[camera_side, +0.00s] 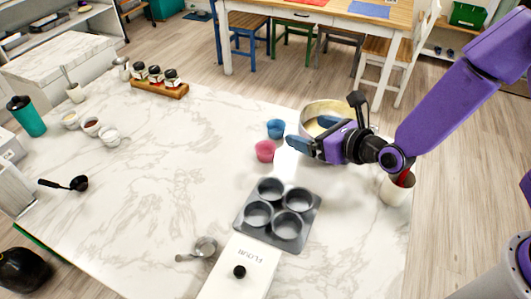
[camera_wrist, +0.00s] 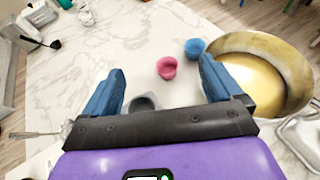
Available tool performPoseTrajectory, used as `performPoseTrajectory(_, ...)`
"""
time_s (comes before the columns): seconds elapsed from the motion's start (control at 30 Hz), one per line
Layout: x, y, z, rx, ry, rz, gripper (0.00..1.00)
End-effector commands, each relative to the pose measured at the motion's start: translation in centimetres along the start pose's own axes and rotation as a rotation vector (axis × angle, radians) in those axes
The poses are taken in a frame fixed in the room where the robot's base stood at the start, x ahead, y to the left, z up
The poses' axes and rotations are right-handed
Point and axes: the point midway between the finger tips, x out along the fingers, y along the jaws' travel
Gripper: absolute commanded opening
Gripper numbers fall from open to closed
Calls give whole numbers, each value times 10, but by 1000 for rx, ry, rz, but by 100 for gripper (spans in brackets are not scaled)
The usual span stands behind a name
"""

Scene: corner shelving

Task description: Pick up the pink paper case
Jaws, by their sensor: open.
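The pink paper case (camera_side: 265,151) stands upright on the white marble counter, left of my gripper in the side view. In the wrist view the pink paper case (camera_wrist: 167,67) lies ahead of my fingers, between their lines and right of centre. My gripper (camera_side: 296,143) is open and empty, its blue fingers apart from the case. In the wrist view my gripper (camera_wrist: 160,85) has both fingertips spread wide, with nothing between them. A blue paper case (camera_side: 276,129) stands just behind the pink one, and it shows in the wrist view (camera_wrist: 194,48) near the right finger.
A large bowl (camera_side: 312,111) of pale batter stands behind my gripper. A dark muffin tin (camera_side: 243,222) and a flour container (camera_side: 238,268) are in front. A white cup (camera_side: 396,192) stands right. The counter left of the pink case is clear.

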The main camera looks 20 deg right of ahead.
Motion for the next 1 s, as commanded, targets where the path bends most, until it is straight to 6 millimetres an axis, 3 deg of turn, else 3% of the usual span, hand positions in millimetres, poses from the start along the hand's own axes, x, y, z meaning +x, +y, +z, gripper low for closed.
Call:
performPoseTrajectory(0.03,7,-1,-18,-5,6,-2,93)
performPoseTrajectory(0.2,25,-1,-63,-2,4,-2,93)
performPoseTrajectory(0.4,39,0,-95,1,0,0,93)
performPoseTrajectory(0.67,54,0,-104,5,-2,-3,93)
performPoseTrajectory(1.0,103,0,-104,4,-2,-2,93)
